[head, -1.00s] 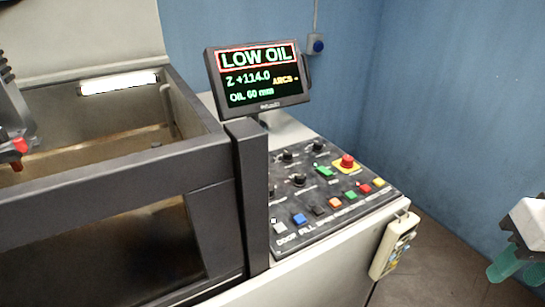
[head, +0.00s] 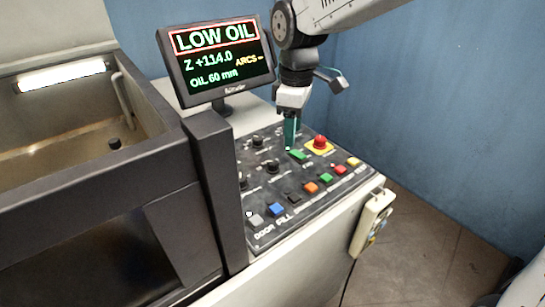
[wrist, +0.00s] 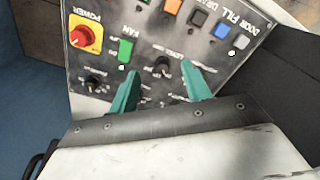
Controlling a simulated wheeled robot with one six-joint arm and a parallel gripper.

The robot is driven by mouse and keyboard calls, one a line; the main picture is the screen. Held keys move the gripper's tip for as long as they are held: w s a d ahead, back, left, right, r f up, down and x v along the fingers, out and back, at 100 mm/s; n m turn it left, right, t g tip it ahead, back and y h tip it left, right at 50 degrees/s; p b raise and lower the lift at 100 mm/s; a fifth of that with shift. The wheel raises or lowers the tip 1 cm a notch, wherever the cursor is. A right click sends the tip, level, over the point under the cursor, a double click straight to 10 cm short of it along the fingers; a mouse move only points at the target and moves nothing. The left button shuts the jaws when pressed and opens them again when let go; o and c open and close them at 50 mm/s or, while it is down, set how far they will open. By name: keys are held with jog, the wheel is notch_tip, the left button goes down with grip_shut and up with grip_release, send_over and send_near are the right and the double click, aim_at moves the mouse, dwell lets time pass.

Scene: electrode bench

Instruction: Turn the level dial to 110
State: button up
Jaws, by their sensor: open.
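The sloping control panel (head: 335,196) carries several black round dials. One dial (wrist: 162,68), beside the green FAN button (wrist: 125,50), appears between my fingers in the wrist view. Two more dials show in the head view, an upper one (head: 257,141) and a lower one (head: 272,167). My gripper (head: 290,146) has green fingers pointing down over the panel's upper part. The fingers (wrist: 160,78) are apart and empty. Whether they touch the panel is unclear.
The screen (head: 215,58) reads LOW OIL, Z +114.0, OIL 60 mm. A red POWER knob (head: 320,142) stands close right of my gripper. Coloured buttons, including a blue one (head: 276,209), line the front. A pendant (head: 372,222) hangs at the right. An open tank lies left.

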jog(key=n, duration=0.2)
send_over(273, 161)
notch_tip(273, 161, down, 3)
jog(key=shift+s+r, duration=0.1)
notch_tip(273, 161, down, 8)
jog(key=shift+r, duration=0.2)
jog(key=c, duration=1)
